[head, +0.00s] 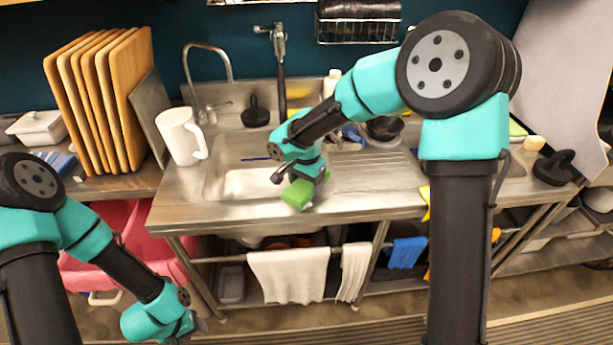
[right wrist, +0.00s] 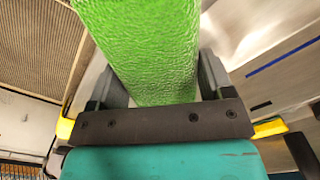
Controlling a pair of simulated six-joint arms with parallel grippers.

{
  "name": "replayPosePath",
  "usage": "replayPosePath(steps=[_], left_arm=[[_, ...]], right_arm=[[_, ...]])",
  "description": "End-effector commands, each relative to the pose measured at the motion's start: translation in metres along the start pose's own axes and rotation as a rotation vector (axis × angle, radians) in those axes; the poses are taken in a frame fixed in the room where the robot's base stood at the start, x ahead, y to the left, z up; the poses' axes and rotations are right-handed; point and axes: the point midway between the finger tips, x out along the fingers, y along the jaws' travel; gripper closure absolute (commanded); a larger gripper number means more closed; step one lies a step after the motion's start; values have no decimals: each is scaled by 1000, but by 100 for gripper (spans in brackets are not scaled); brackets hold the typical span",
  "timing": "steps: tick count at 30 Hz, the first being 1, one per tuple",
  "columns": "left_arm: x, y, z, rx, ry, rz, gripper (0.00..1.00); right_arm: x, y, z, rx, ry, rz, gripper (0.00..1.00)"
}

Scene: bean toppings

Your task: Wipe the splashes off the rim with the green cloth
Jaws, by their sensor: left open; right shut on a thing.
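My right gripper (head: 300,184) is shut on a green cloth (head: 297,194), which looks like a thick block. It holds the cloth at the front edge of the steel sink (head: 213,184), over the rim. I cannot tell whether the cloth touches the rim. In the right wrist view the textured green cloth (right wrist: 145,50) stands between the two dark fingers. I cannot make out any splashes on the rim. My left gripper (head: 190,330) is open and empty, low at the left in front of the counter; its fingers are partly cut off by the bottom edge.
A white pitcher (head: 181,137) stands left of the basin, beside wooden boards (head: 102,100) in a row. A tap (head: 205,80) rises behind the sink. A dark bowl (head: 384,128) lies right of the basin. White towels (head: 288,275) hang on a rail below. The ribbed drainboard (head: 372,180) is mostly clear.

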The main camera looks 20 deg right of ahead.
Motion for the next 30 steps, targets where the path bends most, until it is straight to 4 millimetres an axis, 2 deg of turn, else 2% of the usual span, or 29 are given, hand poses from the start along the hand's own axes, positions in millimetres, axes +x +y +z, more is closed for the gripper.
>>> replayPosePath(steps=[10, 12, 14, 25, 30], left_arm=[[0, 0, 0, 0, 0, 0, 52], [0, 0, 0, 0, 0, 0, 52], [0, 0, 0, 0, 0, 0, 52], [0, 0, 0, 0, 0, 0, 52], [0, 0, 0, 0, 0, 0, 52]], right_arm=[[33, -1, 2, -4, -1, 3, 45], [45, -1, 2, -5, -2, 3, 45], [42, 2, 8, -8, 1, 1, 48], [45, 19, 37, -19, 1, 1, 48], [45, 16, 22, -4, 1, 1, 48]])
